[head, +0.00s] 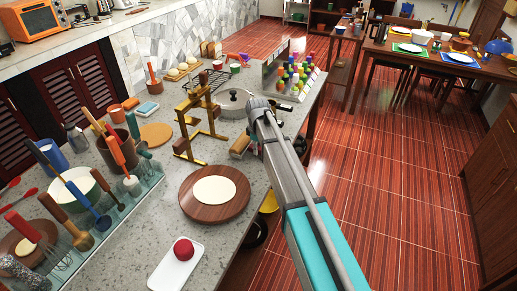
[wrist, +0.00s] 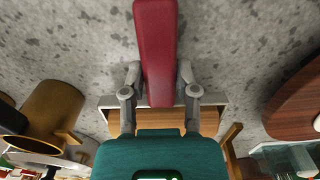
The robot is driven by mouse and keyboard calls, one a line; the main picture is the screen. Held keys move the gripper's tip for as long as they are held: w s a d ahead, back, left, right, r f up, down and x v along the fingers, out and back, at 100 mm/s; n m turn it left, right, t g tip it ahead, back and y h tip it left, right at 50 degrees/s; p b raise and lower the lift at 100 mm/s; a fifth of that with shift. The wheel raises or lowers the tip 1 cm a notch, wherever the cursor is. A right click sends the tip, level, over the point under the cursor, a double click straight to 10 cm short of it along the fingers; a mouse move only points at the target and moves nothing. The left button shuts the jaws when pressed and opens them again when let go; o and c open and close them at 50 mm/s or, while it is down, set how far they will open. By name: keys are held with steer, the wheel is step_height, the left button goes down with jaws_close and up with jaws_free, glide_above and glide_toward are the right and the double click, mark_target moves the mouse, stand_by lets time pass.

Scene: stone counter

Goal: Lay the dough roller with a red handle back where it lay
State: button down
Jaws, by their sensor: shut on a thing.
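The red handle (wrist: 157,45) of the dough roller is between the two fingers of my gripper (wrist: 159,72) in the wrist view. My gripper is shut on it, and the handle runs up past the fingertips over the grey stone counter (wrist: 75,35). A wooden piece (wrist: 208,120) shows behind the fingers; I take it for the roller's head, partly hidden by my gripper. In the head view, a wooden piece (head: 240,146) shows left of my arm, by the counter's right edge. My fingers and the red handle are hidden there.
A round board with flat dough (head: 188,203) and a white tray (head: 160,282) with a red ball (head: 183,249) lie nearer. A gold-brown stand (head: 186,120), a lidded pan (head: 235,105) and colourful bottles (head: 295,77) stand around. Several utensils stand at left.

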steer(key=shift+f+b, duration=0.4)
steer(key=shift+f, duration=0.05)
steer(key=shift+c, duration=1.5)
jaws_free()
steer(key=shift+r, duration=0.1)
